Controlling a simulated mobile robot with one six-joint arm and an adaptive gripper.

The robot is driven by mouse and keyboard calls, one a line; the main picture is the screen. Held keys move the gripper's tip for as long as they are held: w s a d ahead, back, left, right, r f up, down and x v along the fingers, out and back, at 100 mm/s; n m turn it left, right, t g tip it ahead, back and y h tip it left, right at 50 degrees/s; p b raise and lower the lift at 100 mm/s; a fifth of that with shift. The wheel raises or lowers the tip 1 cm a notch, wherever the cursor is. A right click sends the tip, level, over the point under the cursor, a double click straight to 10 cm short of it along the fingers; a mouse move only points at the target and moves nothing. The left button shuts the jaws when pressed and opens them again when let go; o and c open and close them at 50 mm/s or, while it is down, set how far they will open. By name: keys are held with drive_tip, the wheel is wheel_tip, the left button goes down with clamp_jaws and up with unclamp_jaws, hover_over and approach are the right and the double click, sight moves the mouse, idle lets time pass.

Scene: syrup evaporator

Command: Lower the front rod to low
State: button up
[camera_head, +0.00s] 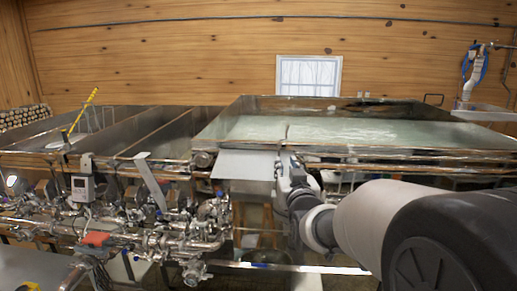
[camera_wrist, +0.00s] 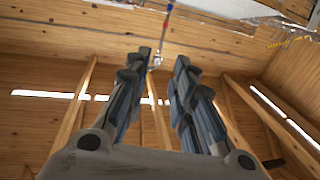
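A thin upright rod (camera_head: 286,133) stands at the near edge of the large pan in the head view, just above my gripper (camera_head: 283,163). In the wrist view a thin rod with blue and red parts (camera_wrist: 169,22) ends in a small pale knob (camera_wrist: 157,62). The knob shows in the gap between the fingertips of my gripper (camera_wrist: 164,58). The fingers are apart, with no visible contact on the knob. How far beyond the tips it lies is hard to tell. I cannot tell for sure whether both views show the same rod.
The large steel pan (camera_head: 222,128) with pale liquid lies behind my gripper. Pipes and valves (camera_head: 180,235) crowd the front left. A yellow marked stick (camera_head: 84,109) leans at the left pans. A window (camera_head: 308,76) is in the wooden back wall.

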drive_tip(key=w+p, duration=0.3)
drive_tip(key=w, duration=0.8)
drive_tip(key=shift+w, duration=0.4)
drive_tip(key=shift+c, duration=0.2)
clamp_jaws()
